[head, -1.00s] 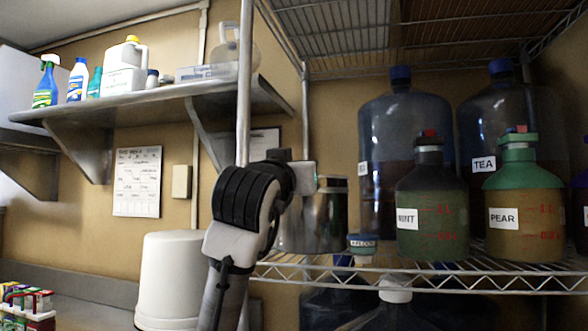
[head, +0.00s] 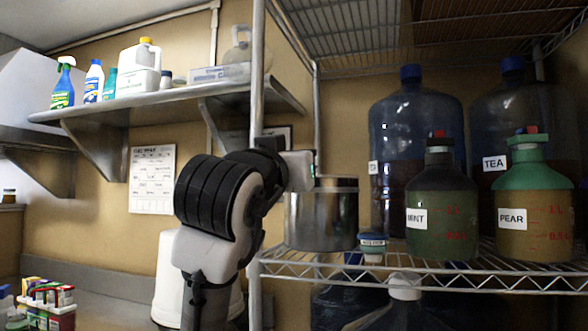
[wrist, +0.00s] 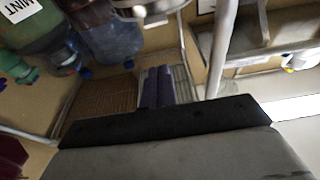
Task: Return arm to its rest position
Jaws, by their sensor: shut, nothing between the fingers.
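My arm (head: 215,215) stands bent in the middle of the head view, in front of the shelf post. Its end points right, toward the wire rack, and the fingers cannot be made out there. In the wrist view my gripper (wrist: 157,72) shows two dark fingers side by side, shut with nothing between them. That view is tilted, with a bottle labelled MINT (wrist: 30,30) at its upper left. The MINT bottle (head: 441,215) and the PEAR bottle (head: 535,225) stand upright on the rack in the head view, apart from my arm.
A metal pot (head: 322,215) and a small labelled tub (head: 372,243) stand on the wire rack (head: 430,272), close to my arm. Large jugs (head: 415,115) stand behind. A metal wall shelf (head: 180,103) holds cleaning bottles. A white bucket (head: 168,280) is partly behind my arm.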

